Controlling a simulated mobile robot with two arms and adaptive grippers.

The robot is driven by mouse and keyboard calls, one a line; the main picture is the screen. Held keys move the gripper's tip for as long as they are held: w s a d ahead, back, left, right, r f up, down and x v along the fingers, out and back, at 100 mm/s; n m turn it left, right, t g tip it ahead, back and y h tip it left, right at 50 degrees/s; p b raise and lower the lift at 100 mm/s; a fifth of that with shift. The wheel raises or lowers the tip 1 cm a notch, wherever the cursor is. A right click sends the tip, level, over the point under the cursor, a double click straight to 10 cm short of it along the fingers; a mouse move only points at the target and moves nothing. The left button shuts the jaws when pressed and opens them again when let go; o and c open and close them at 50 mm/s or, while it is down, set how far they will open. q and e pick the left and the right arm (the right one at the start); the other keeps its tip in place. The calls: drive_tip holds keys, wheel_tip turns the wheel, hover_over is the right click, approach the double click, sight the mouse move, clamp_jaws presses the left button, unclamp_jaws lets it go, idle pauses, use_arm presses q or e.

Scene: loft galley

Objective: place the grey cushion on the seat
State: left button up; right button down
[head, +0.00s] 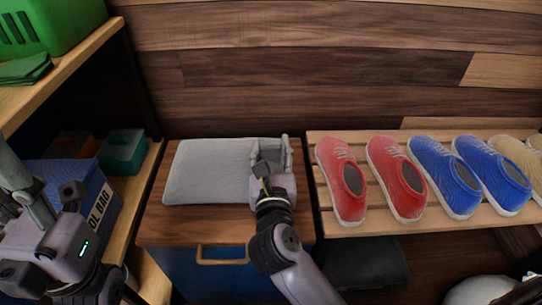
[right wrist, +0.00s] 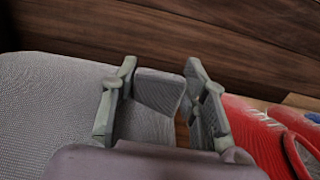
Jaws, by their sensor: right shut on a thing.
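The grey cushion (head: 208,172) is a flat, pale rectangle lying level over the wooden seat top (head: 190,226). I cannot tell whether it rests fully on the wood. My right gripper (head: 272,150) is shut on the cushion's right end. In the right wrist view, the cushion (right wrist: 50,105) spreads to the left and part of it shows between the fingers of my right gripper (right wrist: 160,88). My left gripper (head: 18,182) is at the left edge, away from the cushion; its jaws are not clear.
A slatted rack (head: 345,228) with red shoes (head: 342,185) and blue shoes (head: 440,172) stands close on the right. Shelves on the left hold a green crate (head: 50,22), a blue tool bag (head: 88,185) and a teal box (head: 122,152). A wooden wall (head: 300,70) is behind.

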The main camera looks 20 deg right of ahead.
drive_tip(key=shift+f, duration=0.1)
drive_tip(key=c, duration=1.4)
unclamp_jaws()
drive_tip(key=shift+f, duration=0.15)
drive_tip(key=o, duration=0.4)
drive_tip(key=shift+o, duration=0.2)
